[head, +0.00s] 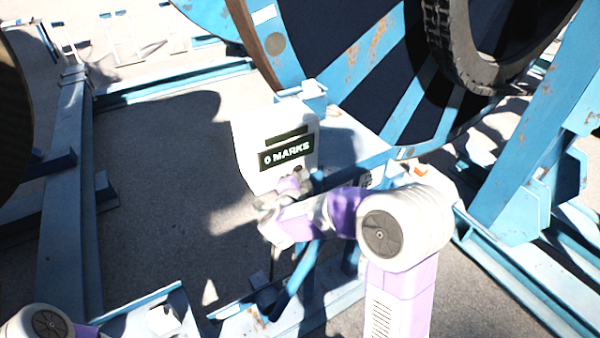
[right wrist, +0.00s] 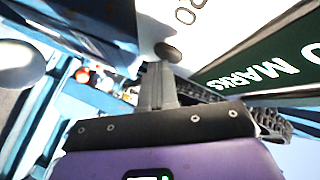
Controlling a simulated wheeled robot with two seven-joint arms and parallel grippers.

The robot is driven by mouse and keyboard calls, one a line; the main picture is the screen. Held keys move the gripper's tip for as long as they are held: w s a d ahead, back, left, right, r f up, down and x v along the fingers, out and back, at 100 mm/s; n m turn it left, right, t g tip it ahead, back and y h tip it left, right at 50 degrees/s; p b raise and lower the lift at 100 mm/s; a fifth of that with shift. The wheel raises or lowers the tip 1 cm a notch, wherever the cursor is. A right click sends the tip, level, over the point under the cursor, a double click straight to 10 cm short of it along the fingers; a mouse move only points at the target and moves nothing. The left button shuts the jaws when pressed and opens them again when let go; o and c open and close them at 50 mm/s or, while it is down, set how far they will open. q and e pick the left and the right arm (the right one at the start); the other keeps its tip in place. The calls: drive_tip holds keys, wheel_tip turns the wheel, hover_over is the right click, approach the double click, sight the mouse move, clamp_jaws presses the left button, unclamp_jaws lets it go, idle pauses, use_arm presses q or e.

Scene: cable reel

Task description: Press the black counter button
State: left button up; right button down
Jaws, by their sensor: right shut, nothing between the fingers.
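The white counter box (head: 247,150) stands in the middle of the head view, with a dark display reading "0 MARKS". The display also shows in the right wrist view (right wrist: 262,66), tilted. The black button (right wrist: 168,52) is a small dark disc on the white face in the right wrist view. My arm hides it in the head view. My right gripper (head: 297,174) is at the lower front of the box. In the right wrist view its shut, empty fingers (right wrist: 158,68) end right by the button; I cannot tell whether they touch it. My left gripper is out of view.
A large blue and black cable reel (head: 375,65) with a black tyre-like ring (head: 440,40) stands behind the box. Blue steel frame beams (head: 540,130) rise at the right. Bare concrete floor (head: 160,200) lies left of the box.

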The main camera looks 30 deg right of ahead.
drive_tip(key=shift+s, duration=0.15)
drive_tip(key=shift+s+b, duration=0.3)
drive_tip(key=shift+s, duration=0.55)
drive_tip(key=s, duration=0.5)
drive_tip(key=shift+d+b, duration=0.25)
drive_tip(key=shift+b, duration=0.15)
drive_tip(key=shift+f, duration=0.1)
idle(0.5)
